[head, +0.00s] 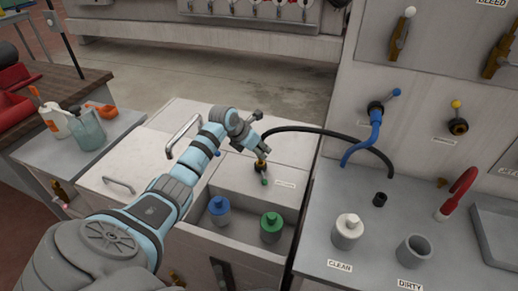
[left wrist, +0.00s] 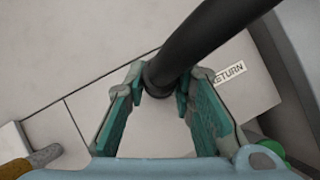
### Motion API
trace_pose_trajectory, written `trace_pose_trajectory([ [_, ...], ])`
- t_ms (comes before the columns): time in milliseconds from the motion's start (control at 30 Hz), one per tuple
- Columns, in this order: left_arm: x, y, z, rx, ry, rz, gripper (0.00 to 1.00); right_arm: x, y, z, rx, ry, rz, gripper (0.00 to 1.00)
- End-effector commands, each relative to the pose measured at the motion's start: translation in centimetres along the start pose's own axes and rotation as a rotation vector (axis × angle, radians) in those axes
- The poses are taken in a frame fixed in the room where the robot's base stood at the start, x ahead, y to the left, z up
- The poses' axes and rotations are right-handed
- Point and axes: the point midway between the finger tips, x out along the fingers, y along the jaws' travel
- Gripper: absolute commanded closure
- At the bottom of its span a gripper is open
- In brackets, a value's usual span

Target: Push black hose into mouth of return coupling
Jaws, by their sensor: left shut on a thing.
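My left gripper (head: 264,150) is shut on the black hose (head: 330,131) near its end. In the left wrist view the gripper (left wrist: 162,88) has its fingertips on either side of the hose (left wrist: 205,42), at a dark collar. A brass fitting with a green tip, which looks like the return coupling (head: 261,163), shows just below the fingertips in the head view. A RETURN label (left wrist: 228,72) lies beside the hose in the left wrist view. The coupling's mouth is hidden, so I cannot tell whether the hose touches it. My right gripper is not in view.
A blue hose (head: 362,150) hangs from the panel at right. A white-topped container (head: 346,230) and an open grey cup (head: 413,251) stand on the right counter.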

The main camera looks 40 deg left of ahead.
Motion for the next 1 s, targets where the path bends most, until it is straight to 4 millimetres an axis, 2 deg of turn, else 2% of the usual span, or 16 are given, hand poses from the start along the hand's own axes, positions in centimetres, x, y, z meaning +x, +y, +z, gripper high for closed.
trace_pose_trajectory([
  [1000,2.2,0.0,-1.5,0.000,0.000,0.000,1.00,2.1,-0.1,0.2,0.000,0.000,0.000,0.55],
])
